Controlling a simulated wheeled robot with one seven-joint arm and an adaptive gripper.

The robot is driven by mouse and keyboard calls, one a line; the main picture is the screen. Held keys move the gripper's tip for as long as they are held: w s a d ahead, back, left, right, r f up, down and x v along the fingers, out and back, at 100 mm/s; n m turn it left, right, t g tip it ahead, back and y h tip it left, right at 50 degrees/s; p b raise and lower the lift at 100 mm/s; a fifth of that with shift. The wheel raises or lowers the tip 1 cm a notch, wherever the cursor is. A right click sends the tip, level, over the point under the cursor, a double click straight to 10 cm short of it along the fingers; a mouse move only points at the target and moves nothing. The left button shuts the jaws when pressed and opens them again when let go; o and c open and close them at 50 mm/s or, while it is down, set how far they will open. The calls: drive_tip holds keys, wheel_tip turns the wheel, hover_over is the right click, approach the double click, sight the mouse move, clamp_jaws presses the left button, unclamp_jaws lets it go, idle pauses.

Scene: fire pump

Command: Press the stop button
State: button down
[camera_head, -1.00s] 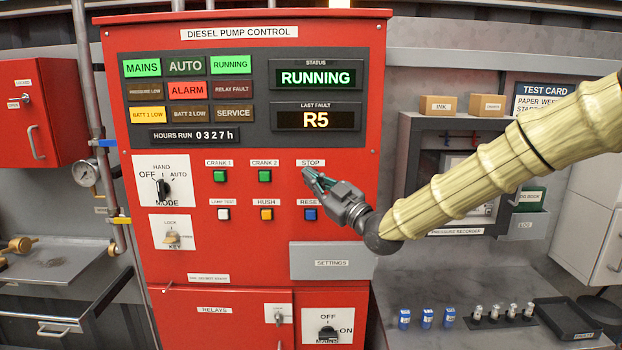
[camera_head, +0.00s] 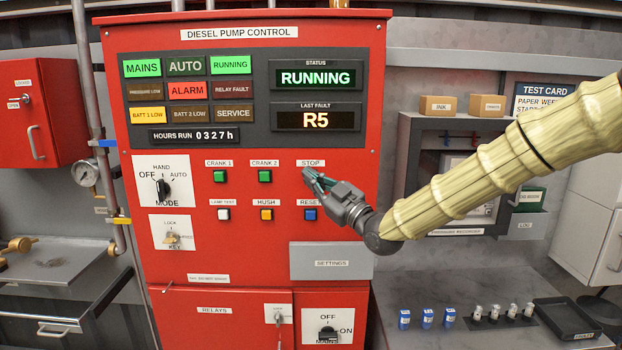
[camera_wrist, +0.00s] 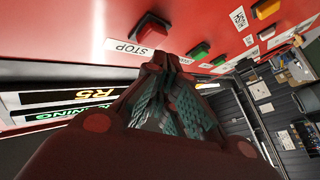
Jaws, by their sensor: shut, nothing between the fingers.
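The red diesel pump control panel (camera_head: 250,262) stands in the middle of the head view. Its STOP label (camera_head: 310,163) shows just above my gripper (camera_head: 308,174), which hides the stop button there. In the wrist view the red stop button (camera_wrist: 152,29) shows beside its STOP label (camera_wrist: 128,48). My gripper (camera_wrist: 160,62) is shut and empty, its fingertips close to the panel face and a little to one side of the button. I cannot tell whether they touch the panel. The status display (camera_head: 315,78) reads RUNNING.
Green CRANK 1 (camera_head: 219,176) and CRANK 2 (camera_head: 264,176) buttons lie left of my gripper. The blue RESET button (camera_head: 310,214) is below it, the orange HUSH button (camera_head: 266,214) lower left. A grey SETTINGS cover (camera_head: 331,262) sits lower down.

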drive_tip(key=shift+w+b, duration=0.55)
drive_tip(key=shift+w, duration=0.35)
idle(1.3)
drive_tip(key=shift+s, duration=0.15)
drive_tip(key=shift+s+b, duration=0.5)
drive_tip(key=shift+s, duration=0.25)
drive_tip(key=s+b, duration=0.1)
drive_tip(key=s, duration=0.4)
drive_tip(key=shift+b, duration=0.4)
idle(0.6)
